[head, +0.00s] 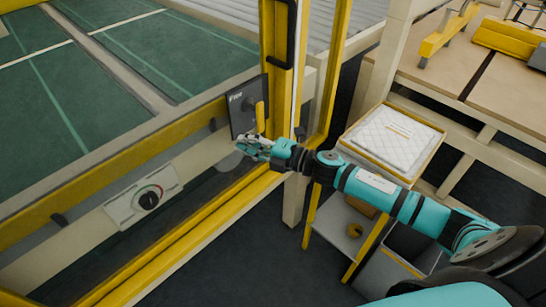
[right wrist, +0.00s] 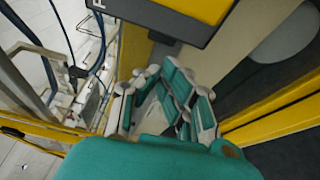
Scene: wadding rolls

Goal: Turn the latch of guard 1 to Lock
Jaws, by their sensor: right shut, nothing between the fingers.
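The latch of guard 1 shows as a dark plate (head: 240,108) on the yellow guard frame, with an upright yellow handle (head: 260,117). A short white word at the plate's top left looks like "Free", but it is small. My right gripper (head: 246,147) is shut and empty just below the handle, close to the plate's lower edge. In the right wrist view my right gripper (right wrist: 165,100) shows its folded fingers, with the dark plate (right wrist: 160,22) and yellow handle (right wrist: 205,8) above. I cannot tell whether the fingertips touch the handle. My left gripper is out of view.
A yellow guard post with a black pull handle (head: 282,32) stands beside the latch. A panel with a round dial (head: 148,200) is at lower left. A trolley (head: 352,150) holding white quilted pads (head: 392,143) stands behind my right arm. Yellow tools lie on the bench at upper right.

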